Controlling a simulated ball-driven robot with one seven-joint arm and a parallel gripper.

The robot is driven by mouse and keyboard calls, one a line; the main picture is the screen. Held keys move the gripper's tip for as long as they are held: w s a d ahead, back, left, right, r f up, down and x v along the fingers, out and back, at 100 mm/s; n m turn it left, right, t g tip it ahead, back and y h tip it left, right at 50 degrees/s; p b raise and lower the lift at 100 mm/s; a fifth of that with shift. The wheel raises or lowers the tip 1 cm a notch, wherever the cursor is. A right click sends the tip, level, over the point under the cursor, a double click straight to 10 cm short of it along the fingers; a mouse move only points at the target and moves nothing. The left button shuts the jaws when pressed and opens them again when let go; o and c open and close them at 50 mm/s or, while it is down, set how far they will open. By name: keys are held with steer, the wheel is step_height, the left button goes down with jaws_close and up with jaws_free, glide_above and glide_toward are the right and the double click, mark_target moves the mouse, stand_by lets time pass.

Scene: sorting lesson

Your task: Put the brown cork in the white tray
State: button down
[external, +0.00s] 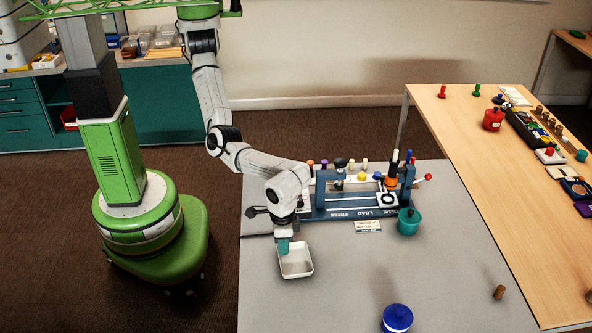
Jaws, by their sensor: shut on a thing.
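My gripper (284,238) is shut on a small teal piece (283,248), and its fingers are hard to make out at this size. The piece hangs over the back left part of the white tray (309,267); I cannot tell whether it touches the tray. The white tray is a shallow open box on the grey table, and its visible inside looks empty. A brown cork (499,292) stands on the grey table at the front right, well apart from my gripper and the tray.
A blue press frame (345,213) with coloured stoppers stands behind the tray. A teal pot (408,222) is at its right, and a blue-lidded pot (397,318) at the front edge. The wooden table (455,150) holds more small things. The grey table's middle is clear.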

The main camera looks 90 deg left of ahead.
steer(key=shift+f, duration=0.2)
steer(key=c, duration=1.1)
jaws_free()
steer(key=shift+r+p, duration=2.25)
steer(key=shift+r, duration=4.4)
